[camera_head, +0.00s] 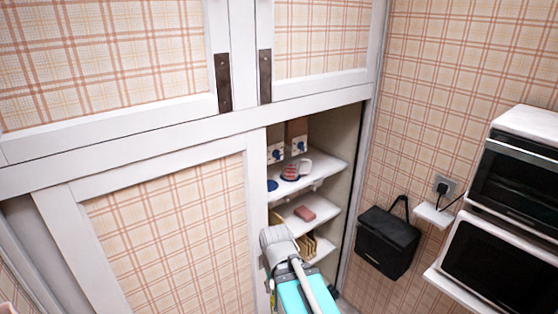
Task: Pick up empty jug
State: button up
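A small white vessel with a handle (305,166) stands on the upper visible shelf of the open cupboard, partly behind a red and dark patterned cup-like item (289,173). It may be the jug; I cannot see whether it is empty. My arm, with a grey joint and turquoise parts, rises from the bottom edge in front of the lower shelves. It is well below and in front of the vessel. My gripper's fingers do not show.
The cupboard shelf (322,177) also holds a blue round item (272,185) and boxes (297,133). A pink block (304,213) lies one shelf lower. The closed door panel (170,240) borders the opening on the left. A black bag (387,242) and ovens (505,240) are at right.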

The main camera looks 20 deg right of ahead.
aim_at(291, 165)
jog(key=z, duration=0.25)
jog(key=i, duration=0.4)
jog(key=z, duration=0.8)
